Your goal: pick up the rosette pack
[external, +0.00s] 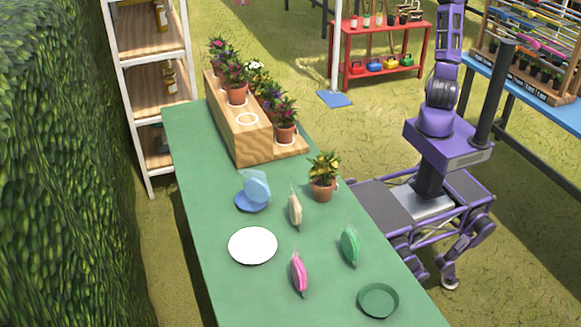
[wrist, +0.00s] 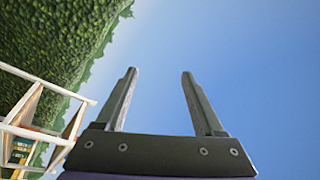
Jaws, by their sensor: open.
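Several small packs stand on the green table (external: 195,165) in the external view: a cream pack (external: 295,210), a pink pack (external: 299,273), a green pack (external: 350,246) and a pale blue pack (external: 257,186). I cannot tell which of them is the rosette pack. The blue pack stands at a blue dish (external: 248,204); the others stand on the bare tabletop. My gripper (wrist: 159,73) is open and empty in the wrist view, its two fingers against the sky. The external view cuts off my raised arm at the top, so the gripper is out of that picture, away from the packs.
A white plate (external: 253,246) and a dark green dish (external: 378,301) lie on the table. A potted yellow-flowered plant (external: 323,178) stands near the right edge, and a wooden planter stand (external: 247,143) with pots fills the back. White shelves (external: 150,95) and a hedge (external: 60,170) border the left.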

